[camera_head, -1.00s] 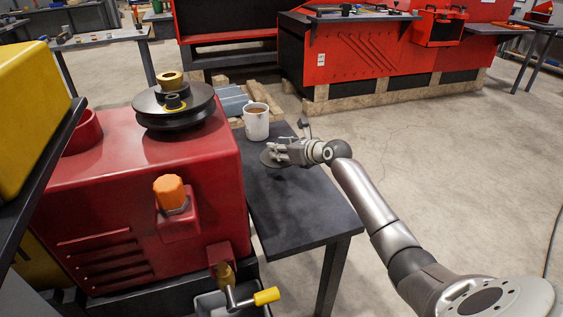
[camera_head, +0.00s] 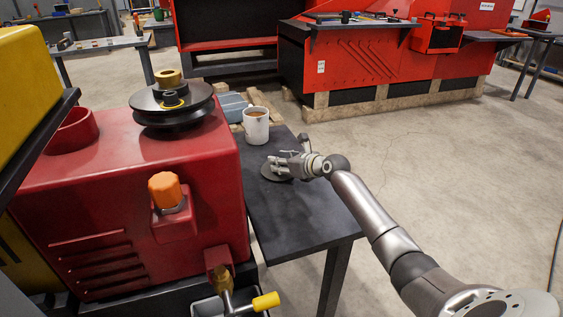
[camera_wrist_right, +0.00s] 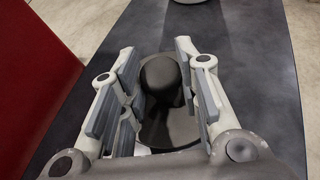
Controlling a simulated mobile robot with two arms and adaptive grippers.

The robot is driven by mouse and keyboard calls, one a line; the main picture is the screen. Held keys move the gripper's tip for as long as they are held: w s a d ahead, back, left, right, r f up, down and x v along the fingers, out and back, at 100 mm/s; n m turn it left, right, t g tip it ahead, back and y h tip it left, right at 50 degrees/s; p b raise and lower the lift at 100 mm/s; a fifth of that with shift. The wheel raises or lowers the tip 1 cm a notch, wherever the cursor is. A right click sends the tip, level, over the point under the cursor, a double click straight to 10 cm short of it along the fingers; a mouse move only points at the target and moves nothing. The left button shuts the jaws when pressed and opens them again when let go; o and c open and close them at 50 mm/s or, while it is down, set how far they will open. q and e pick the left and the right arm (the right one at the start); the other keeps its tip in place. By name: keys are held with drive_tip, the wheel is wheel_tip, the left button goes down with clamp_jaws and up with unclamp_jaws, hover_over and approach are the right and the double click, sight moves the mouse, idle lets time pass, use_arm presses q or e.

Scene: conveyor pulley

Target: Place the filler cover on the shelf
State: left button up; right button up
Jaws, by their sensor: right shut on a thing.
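The filler cover is a dark grey disc with a rounded knob. In the head view its disc (camera_head: 270,174) shows at my right gripper (camera_head: 288,168), low over the dark shelf (camera_head: 305,220) beside the red machine. The disc looks about flat. I cannot tell whether it touches the shelf surface (camera_wrist_right: 255,70). My left gripper is not in view.
A white mug (camera_head: 256,126) with brown liquid stands on the shelf's far end, beyond the gripper. The red machine (camera_head: 140,190) with a black pulley (camera_head: 174,103) borders the shelf on the left. The near part of the shelf is clear.

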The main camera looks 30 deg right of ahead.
drive_tip(key=o, duration=1.1)
drive_tip(key=shift+r, duration=0.15)
drive_tip(key=shift+s+r, duration=0.15)
drive_tip(key=shift+s, duration=0.2)
drive_tip(key=p+v, duration=0.1)
drive_tip(key=v, duration=0.1)
drive_tip(key=shift+s+d+r, duration=0.1)
drive_tip(key=shift+s+r, duration=0.05)
drive_tip(key=shift+s, duration=0.1)
drive_tip(key=p+v, duration=0.1)
drive_tip(key=v, duration=0.2)
drive_tip(key=shift+p, duration=0.3)
drive_tip(key=p+v, duration=0.1)
drive_tip(key=v, duration=0.3)
drive_tip(key=shift+s, duration=0.2)
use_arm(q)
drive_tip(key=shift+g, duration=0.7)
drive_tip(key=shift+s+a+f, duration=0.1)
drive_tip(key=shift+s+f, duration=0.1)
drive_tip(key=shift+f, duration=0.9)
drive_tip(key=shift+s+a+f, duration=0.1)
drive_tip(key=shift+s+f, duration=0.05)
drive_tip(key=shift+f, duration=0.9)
use_arm(e)
drive_tip(key=shift+s+d+r, duration=0.15)
drive_tip(key=shift+s+r, duration=0.05)
drive_tip(key=shift+s, duration=0.4)
